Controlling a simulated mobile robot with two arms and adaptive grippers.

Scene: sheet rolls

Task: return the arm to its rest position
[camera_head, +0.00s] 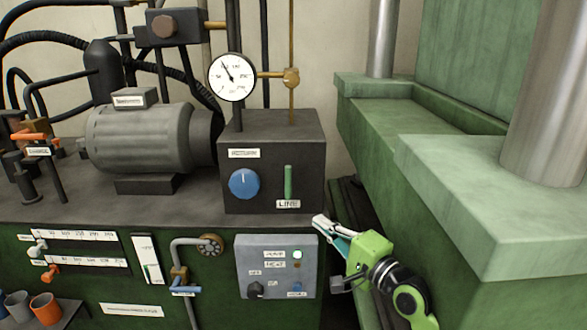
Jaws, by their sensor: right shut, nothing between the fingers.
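My right gripper (322,222) shows at the lower middle right, with its green and black wrist below and to the right of it. Its fingers are shut with nothing between them. The fingertips point up and left, near the right edge of the grey control panel (243,275) and below the dark box with the blue knob (244,183). I cannot tell whether they touch anything. My left gripper is not in the view.
A large green press frame (480,190) with metal columns (383,40) fills the right side. A grey motor (140,138), a round gauge (232,77) and black hoses crowd the left. Cups (45,307) stand at the lower left. A narrow dark gap lies beside the press.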

